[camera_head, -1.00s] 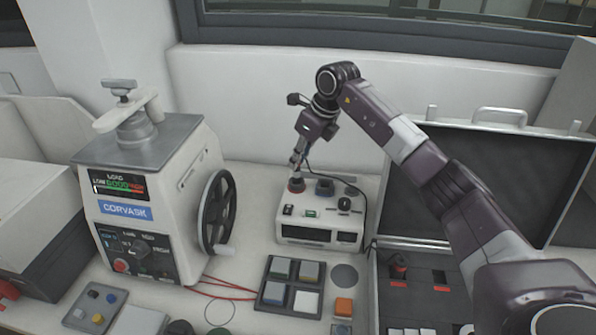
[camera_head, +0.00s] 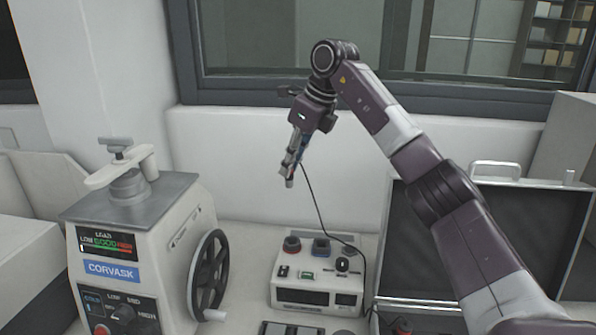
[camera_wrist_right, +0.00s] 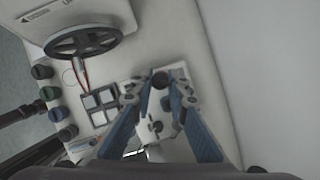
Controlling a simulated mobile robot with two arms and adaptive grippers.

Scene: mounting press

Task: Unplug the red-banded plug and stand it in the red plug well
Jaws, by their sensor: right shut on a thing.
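My right gripper (camera_head: 291,170) is raised well above the white power box (camera_head: 315,275), pointing down, shut on the plug (camera_head: 289,183). Only the plug's grey lower end shows clearly; its red band cannot be made out. A dark cable hangs from the gripper to the box's right side. The red-ringed socket (camera_head: 291,245) on the box is empty, below the held plug. In the right wrist view the gripper's blue fingers (camera_wrist_right: 157,88) reach in over the box. A reddish part (camera_head: 402,325) in the case shows at the bottom edge; whether it is the red well is unclear. My left gripper is out of view.
A blue socket (camera_head: 321,246) sits beside the red one. The press (camera_head: 135,240) with its black handwheel (camera_head: 209,275) stands left. An open case (camera_head: 545,215) is at right, behind my arm. A tile tray (camera_wrist_right: 99,104) lies in front of the box.

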